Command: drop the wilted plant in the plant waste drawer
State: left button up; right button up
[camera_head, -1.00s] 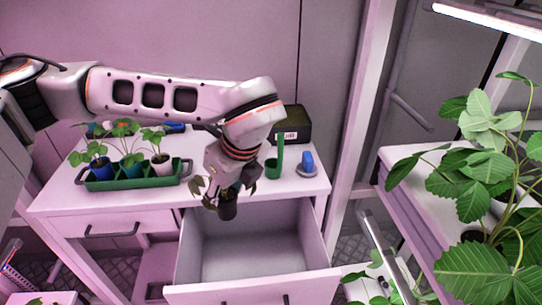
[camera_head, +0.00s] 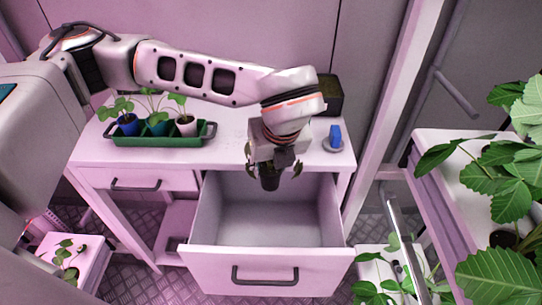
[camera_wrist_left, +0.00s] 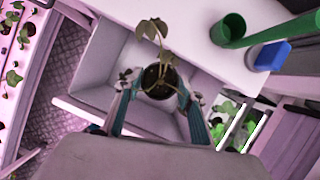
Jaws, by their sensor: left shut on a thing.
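My left gripper (camera_head: 272,160) is shut on the wilted plant, which sits in a dark pot (camera_head: 269,181) with drooping brownish leaves. The gripper holds the pot above the open drawer (camera_head: 225,227), over its back part. In the left wrist view the plant (camera_wrist_left: 158,76) stands between the two fingers, its stem and leaves pointing away toward the table. The drawer interior is empty where it shows. My right gripper is not in view.
A green tray (camera_head: 160,139) with several potted seedlings stands on the table's left. A blue object (camera_head: 335,136) on a grey base and a dark box (camera_head: 328,97) stand at right. A closed drawer (camera_head: 135,180) is at left. Leafy plants (camera_head: 505,170) fill the right-hand rack.

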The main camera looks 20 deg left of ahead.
pick_arm(q)
jog(key=shift+f, duration=0.35)
jog(key=o, duration=1.2)
jog(key=shift+o, duration=0.2)
jog(key=v, duration=1.2)
jog(key=shift+s, duration=0.1)
